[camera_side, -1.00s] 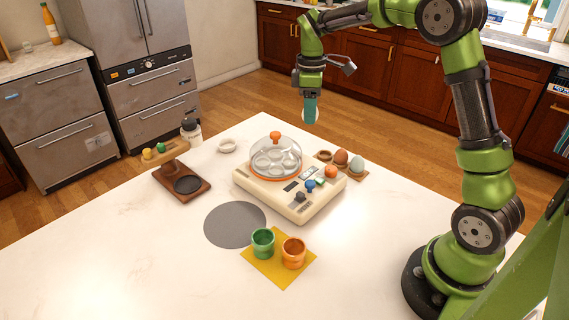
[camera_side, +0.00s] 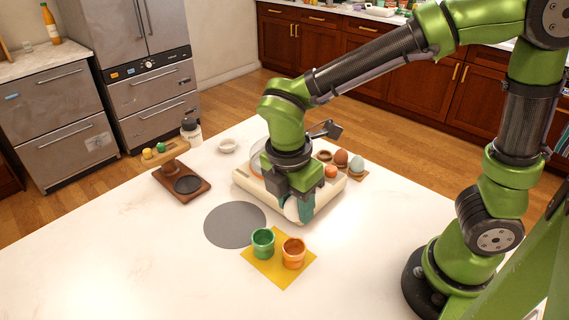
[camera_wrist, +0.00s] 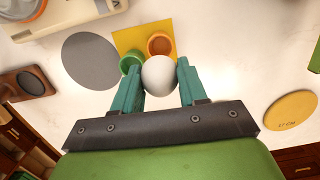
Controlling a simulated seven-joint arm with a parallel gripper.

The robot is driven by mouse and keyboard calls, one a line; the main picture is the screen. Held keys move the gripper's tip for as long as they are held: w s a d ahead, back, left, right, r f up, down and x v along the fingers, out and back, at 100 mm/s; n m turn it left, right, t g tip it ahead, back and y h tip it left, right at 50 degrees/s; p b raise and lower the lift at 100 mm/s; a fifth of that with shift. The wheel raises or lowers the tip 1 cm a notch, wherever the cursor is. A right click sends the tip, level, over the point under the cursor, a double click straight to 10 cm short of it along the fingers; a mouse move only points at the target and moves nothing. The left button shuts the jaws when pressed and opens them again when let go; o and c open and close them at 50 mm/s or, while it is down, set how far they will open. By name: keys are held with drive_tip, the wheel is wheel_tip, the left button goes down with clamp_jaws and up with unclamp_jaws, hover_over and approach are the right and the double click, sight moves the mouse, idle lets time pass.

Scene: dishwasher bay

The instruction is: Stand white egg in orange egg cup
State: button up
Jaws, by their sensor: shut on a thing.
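My gripper (camera_side: 298,208) is shut on the white egg (camera_side: 291,209) and holds it in the air in front of the cream egg cooker. In the wrist view the white egg (camera_wrist: 159,75) sits between the two teal fingers of my gripper (camera_wrist: 160,82). The orange egg cup (camera_side: 293,253) stands upright and looks empty on a yellow mat (camera_side: 270,277), below the egg in the side view. In the wrist view the orange egg cup (camera_wrist: 160,44) shows just beyond the egg, partly covered by it. A green egg cup (camera_side: 263,243) stands to its left.
The cream egg cooker (camera_side: 248,184) is behind my gripper, mostly hidden. A brown egg (camera_side: 341,158) and a pale blue egg (camera_side: 357,165) stand behind it. A grey disc (camera_side: 235,225) lies left of the mat. The front table area is clear.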

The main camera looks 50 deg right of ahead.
drive_tip(key=shift+f, duration=4.3)
drive_tip(key=shift+f, duration=0.55)
drive_tip(key=o, duration=1)
drive_tip(key=shift+o, duration=0.2)
drive_tip(key=shift+w+r, duration=0.1)
drive_tip(key=shift+r, duration=0.05)
drive_tip(key=shift+r, duration=3.9)
